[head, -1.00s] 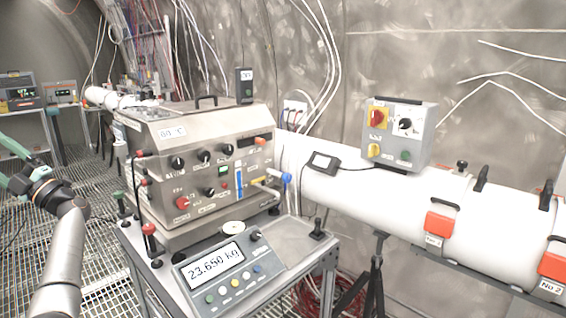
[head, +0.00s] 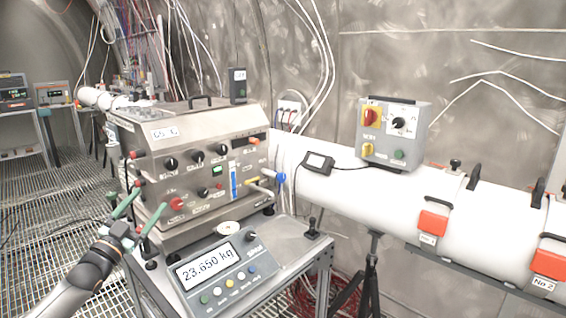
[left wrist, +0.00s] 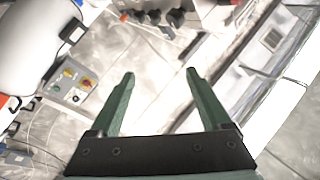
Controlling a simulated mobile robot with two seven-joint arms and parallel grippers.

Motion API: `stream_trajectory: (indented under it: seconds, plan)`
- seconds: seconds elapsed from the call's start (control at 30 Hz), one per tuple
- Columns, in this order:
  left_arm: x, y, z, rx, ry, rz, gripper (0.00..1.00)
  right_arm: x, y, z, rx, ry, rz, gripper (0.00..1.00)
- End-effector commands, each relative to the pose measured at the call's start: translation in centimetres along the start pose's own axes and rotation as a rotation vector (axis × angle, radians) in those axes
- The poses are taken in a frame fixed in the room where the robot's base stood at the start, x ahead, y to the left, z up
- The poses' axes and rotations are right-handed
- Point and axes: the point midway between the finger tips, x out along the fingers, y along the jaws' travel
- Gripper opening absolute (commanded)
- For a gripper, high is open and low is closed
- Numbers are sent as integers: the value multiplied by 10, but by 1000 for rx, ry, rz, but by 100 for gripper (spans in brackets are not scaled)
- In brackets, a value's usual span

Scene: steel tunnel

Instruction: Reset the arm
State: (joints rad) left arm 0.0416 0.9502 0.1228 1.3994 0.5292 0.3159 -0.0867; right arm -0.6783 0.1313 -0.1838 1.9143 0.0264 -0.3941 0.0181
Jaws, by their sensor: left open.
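My left gripper (head: 139,215) is at the lower left of the head view, its two green fingers apart with nothing between them. It is in front of the left side of the steel control box (head: 200,160), near the left edge of the cart. In the left wrist view the gripper (left wrist: 158,75) also shows open and empty, with bare wall behind its fingers. My left arm comes in from the bottom left corner. My right gripper is in neither view.
A scale (head: 215,275) reading 23.650 kg stands on the cart (head: 290,262). A white pipe (head: 345,195) with orange clamps runs along the right, with a grey switch box (head: 392,135) on it. Grating floor (head: 60,215) lies open at the left.

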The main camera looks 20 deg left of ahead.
Motion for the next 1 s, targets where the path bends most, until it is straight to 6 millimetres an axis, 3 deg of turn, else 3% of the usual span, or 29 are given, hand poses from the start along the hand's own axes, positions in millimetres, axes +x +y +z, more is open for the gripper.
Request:
stream_trajectory:
  seconds: [0.03, 0.1, 0.27, 0.4, 0.6, 0.8, 1.0]
  plan:
    - [-15, 35, 21, 22, -74, 84, 82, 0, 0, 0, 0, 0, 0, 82]
    - [-38, 77, 46, 54, -168, 187, 82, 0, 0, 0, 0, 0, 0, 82]
    - [-112, 162, 97, 130, -373, 411, 82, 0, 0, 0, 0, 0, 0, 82]
    - [-191, 220, 128, 196, -534, 588, 82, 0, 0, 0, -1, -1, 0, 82]
    - [-292, 267, 145, 276, -701, 775, 82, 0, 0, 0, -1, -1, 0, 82]
    - [-380, 294, 144, 334, -824, 916, 82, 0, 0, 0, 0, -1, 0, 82]
    - [-392, 334, 132, 136, -863, 826, 82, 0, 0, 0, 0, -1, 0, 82]
